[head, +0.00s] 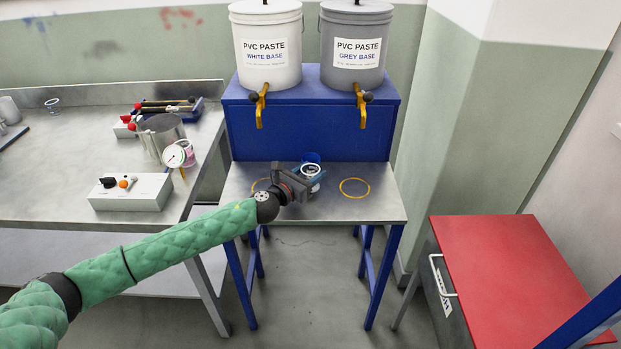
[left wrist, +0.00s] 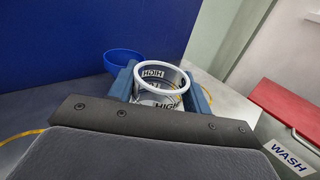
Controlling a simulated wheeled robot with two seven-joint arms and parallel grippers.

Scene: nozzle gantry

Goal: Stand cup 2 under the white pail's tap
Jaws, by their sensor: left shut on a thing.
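My left gripper (head: 303,180) reaches over the small table, between the two yellow rings. It is shut on a clear cup with a white rim (head: 311,170). In the left wrist view the cup (left wrist: 160,92) sits upright between my blue fingers (left wrist: 161,78), with "HIGH" lettering on it; I see no cup number. A blue cup (head: 311,157) stands just behind it. The white pail (head: 266,45) has a yellow tap (head: 261,105), above and left of the held cup. The left yellow ring (head: 257,182) below that tap is partly hidden by my gripper. My right gripper is out of view.
The grey pail (head: 356,45) with its own tap (head: 362,105) stands beside the white one on a blue stand (head: 310,132). The right yellow ring (head: 354,188) is empty. A steel bench (head: 60,160) with a pot and switch boxes is left; a red-topped bin (head: 510,275) is right.

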